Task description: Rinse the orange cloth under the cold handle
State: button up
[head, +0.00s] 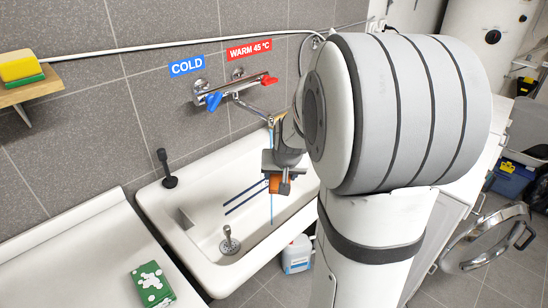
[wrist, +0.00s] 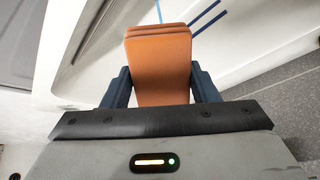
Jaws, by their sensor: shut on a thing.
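The folded orange cloth (head: 275,186) is held by my gripper (head: 284,178) over the right part of the white sink (head: 165,215). In the wrist view the cloth (wrist: 160,60) sits between the two dark fingers (wrist: 158,88), which are shut on it. The wall tap (head: 222,95) has a blue handle (head: 213,102) under the COLD sign (head: 187,65) and a red handle (head: 269,81) under the WARM 45 °C sign (head: 249,49). A thin blue water stream (head: 271,210) shows below the cloth. My gripper hides where water and cloth meet.
A yellow and green sponge (head: 20,68) is on a wall shelf (head: 30,92). A drain fitting (head: 229,241) stands in the basin. A white canister (head: 297,255) is on the floor.

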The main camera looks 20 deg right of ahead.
jog(key=shift+s+a+r+p, duration=0.25)
jog(key=shift+s+r+p, duration=0.15)
jog(key=shift+s+r, duration=0.55)
jog(key=shift+s+a+r+p, duration=0.25)
jog(key=shift+s+r+p, duration=0.1)
jog(key=shift+s+r, duration=0.55)
jog(key=shift+s+a+r, duration=0.15)
jog(key=shift+s, duration=0.45)
